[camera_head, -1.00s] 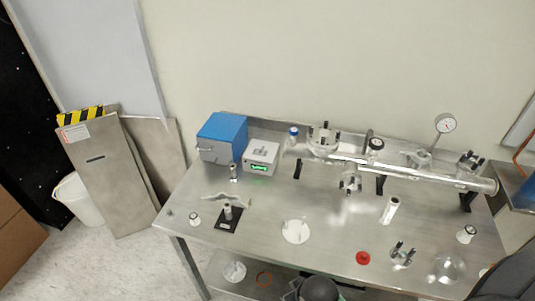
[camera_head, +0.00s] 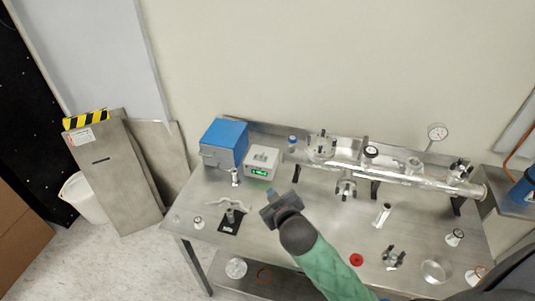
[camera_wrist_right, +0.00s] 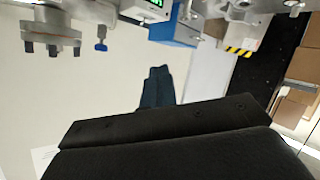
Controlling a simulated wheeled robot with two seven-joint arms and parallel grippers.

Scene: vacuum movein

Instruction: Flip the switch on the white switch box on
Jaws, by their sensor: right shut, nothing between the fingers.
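The white switch box (camera_head: 262,161) stands on the metal table beside the blue box. Its front shows a lit green display, and a small switch (camera_head: 263,153) sits on its top; its position is too small to tell. The box also shows upside down at the top of the right wrist view (camera_wrist_right: 147,8). My right gripper (camera_head: 271,192) is shut and empty, held above the table in front of the switch box, apart from it. Its dark fingers (camera_wrist_right: 159,70) show in the right wrist view. My left gripper is not in view.
The blue box (camera_head: 224,143) stands left of the switch box. A red cap (camera_head: 356,260) and several small parts lie on the table (camera_head: 200,235).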

